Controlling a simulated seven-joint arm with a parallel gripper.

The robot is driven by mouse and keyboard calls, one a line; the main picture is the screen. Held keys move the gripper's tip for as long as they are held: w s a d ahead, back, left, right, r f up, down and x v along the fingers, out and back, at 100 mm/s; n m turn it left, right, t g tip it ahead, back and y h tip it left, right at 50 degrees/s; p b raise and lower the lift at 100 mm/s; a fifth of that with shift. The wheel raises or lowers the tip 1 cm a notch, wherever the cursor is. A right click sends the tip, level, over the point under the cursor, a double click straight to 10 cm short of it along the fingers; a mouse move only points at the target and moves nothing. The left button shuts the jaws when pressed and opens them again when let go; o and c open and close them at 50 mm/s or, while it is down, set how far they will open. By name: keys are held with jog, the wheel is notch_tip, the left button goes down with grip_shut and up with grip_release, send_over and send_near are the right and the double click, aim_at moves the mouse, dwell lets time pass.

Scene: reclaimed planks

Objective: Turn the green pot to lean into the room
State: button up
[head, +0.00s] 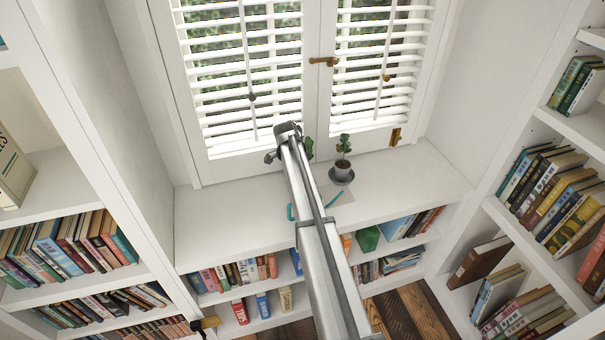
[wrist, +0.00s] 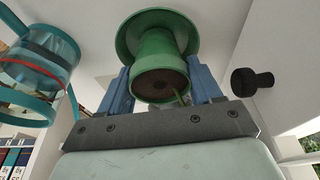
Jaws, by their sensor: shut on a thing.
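The green pot (wrist: 163,50) is between the blue fingers of my gripper (wrist: 160,78) in the wrist view. The gripper is shut on it. The pot's round opening with dark soil faces the camera, and a bit of green stem shows at its rim. A wide green disc, like a saucer, is at its far end; I cannot tell whether they touch. In the head view my arm hides the gripper and pot, and only some green leaves (head: 308,147) show beside the arm. Which way the plant leans cannot be told.
A dark grey pot with a plant (head: 342,172) stands right of my arm on the white window ledge (head: 420,180). A teal see-through container (wrist: 40,72) with a red band is left in the wrist view. Bookshelves flank the ledge; its right end is clear.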

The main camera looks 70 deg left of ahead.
jog(key=o, duration=1.3)
jog(key=shift+o, duration=0.2)
jog(key=v, duration=1.4)
jog(key=shift+w, duration=0.15)
